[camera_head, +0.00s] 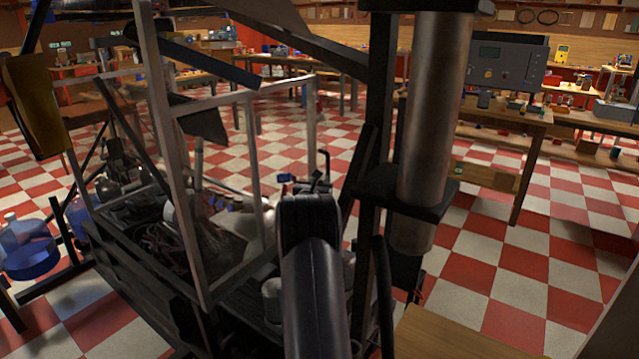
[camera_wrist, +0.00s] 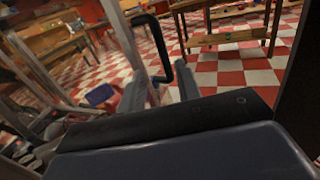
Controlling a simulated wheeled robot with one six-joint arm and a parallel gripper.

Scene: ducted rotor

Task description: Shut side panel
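The side panel appears to be the clear pane in a grey frame (camera_head: 197,215) on the machine's left side in the head view; a grey frame bar also shows in the wrist view (camera_wrist: 121,38). It stands upright and appears swung out. A black bent handle (camera_wrist: 158,35) projects from the frame in the wrist view. My gripper (camera_wrist: 160,82) has its two grey-blue fingers apart, with floor visible between them. The handle's lower end reaches the gap between the fingertips; contact cannot be told. In the head view my gripper is mostly hidden behind my dark arm.
A dark upright post and a thick metal cylinder (camera_head: 437,110) stand right of my arm. Cables and parts fill the machine's base (camera_head: 140,230). A blue water bottle (camera_head: 27,245) is at far left. Workbenches (camera_head: 500,122) line the back; checkered floor (camera_head: 535,265) is open at right.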

